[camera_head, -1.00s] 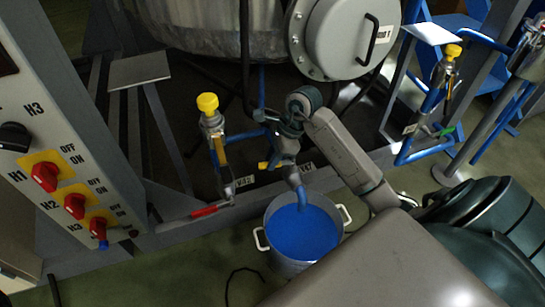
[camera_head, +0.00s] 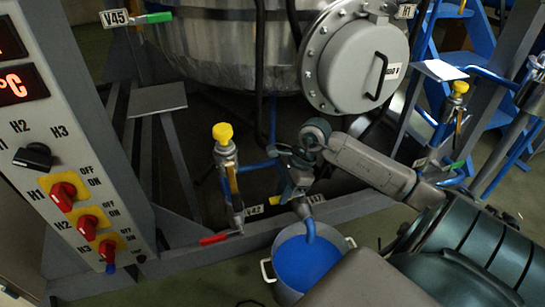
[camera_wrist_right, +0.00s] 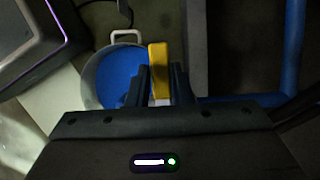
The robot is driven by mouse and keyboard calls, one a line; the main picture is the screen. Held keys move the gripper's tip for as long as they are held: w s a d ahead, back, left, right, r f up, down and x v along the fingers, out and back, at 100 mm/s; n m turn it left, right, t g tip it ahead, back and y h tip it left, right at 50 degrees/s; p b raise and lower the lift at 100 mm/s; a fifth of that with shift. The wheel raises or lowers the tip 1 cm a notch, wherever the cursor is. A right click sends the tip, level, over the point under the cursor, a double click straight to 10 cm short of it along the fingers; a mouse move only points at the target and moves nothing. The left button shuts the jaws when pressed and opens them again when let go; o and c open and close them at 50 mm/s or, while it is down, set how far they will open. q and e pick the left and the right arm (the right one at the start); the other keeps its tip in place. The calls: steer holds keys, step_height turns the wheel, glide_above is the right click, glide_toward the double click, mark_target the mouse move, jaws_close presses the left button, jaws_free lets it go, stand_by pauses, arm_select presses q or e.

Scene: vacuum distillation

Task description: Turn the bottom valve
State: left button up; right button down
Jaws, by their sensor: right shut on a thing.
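The bottom valve's outlet spout (camera_head: 302,208) points down above a metal pot (camera_head: 348,270) with white handles. A blue stream (camera_head: 311,230) runs from the spout into blue liquid (camera_head: 308,262) in the pot. My right gripper (camera_head: 297,182) is at the valve body, just above the spout. In the right wrist view the yellow valve handle (camera_wrist_right: 159,58) sits between its two fingers, which are shut on it. The pot also shows in the wrist view (camera_wrist_right: 91,75). My left gripper is out of view.
A yellow-knobbed valve (camera_head: 223,133) with a red lever (camera_head: 214,239) stands left of my right gripper. The control panel (camera_head: 80,150) fills the left side. The steel vessel (camera_head: 215,50) with a round hatch (camera_head: 360,65) hangs above. Frame bars and blue pipes surround the valve.

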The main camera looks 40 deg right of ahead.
stand_by(0.4)
steer(key=c, duration=1.3)
jaws_free()
steer(key=shift+s, duration=0.1)
